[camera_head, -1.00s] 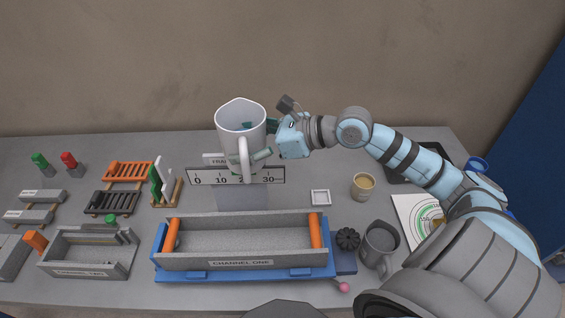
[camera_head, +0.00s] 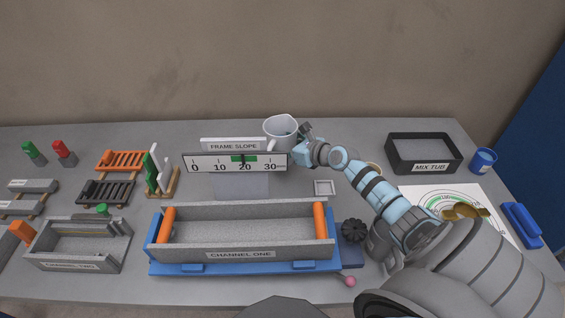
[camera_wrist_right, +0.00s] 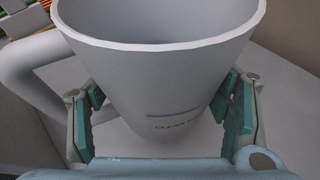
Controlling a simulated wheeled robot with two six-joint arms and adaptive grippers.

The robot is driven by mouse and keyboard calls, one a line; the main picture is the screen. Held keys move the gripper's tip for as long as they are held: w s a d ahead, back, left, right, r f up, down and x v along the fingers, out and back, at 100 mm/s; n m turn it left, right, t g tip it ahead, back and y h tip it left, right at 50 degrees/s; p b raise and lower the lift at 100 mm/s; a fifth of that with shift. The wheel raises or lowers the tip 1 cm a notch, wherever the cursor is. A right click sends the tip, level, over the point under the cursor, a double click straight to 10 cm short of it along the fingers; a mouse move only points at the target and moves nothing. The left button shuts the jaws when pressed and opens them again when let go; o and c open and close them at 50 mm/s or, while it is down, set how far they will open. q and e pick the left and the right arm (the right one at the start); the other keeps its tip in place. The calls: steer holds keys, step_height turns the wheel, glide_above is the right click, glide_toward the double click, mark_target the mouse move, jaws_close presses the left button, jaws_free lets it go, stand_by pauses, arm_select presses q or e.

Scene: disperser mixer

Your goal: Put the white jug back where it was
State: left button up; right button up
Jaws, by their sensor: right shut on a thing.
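The white jug (camera_head: 281,130) stands upright at the back of the table, just right of the frame slope scale. My right gripper (camera_head: 303,141) is at its right side. In the right wrist view the white jug (camera_wrist_right: 155,75) fills the middle, with its handle at the left and part of a label on its front. The right gripper's teal fingers (camera_wrist_right: 165,118) lie on both sides of the jug, shut on it. I cannot tell whether its base touches the table. My left gripper is not in view.
The frame slope scale (camera_head: 233,162) is beside the jug. The channel one trough (camera_head: 240,256) lies in front. A black mix tub (camera_head: 394,160) and a blue cup (camera_head: 483,160) stand at the right. A grey jug (camera_head: 382,247) is partly hidden by my arm. Free table lies between jug and tub.

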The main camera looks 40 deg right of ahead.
step_height(320, 180, down, 5)
steer(key=b, duration=0.2)
steer(key=shift+b, duration=0.35)
steer(key=shift+r, duration=0.2)
steer(key=shift+f, duration=0.1)
steer(key=o, duration=1.5)
steer(key=shift+o, duration=0.3)
steer(key=shift+s, duration=0.1)
steer(key=p+v, duration=0.4)
steer(key=v, duration=0.8)
steer(key=shift+p, duration=0.3)
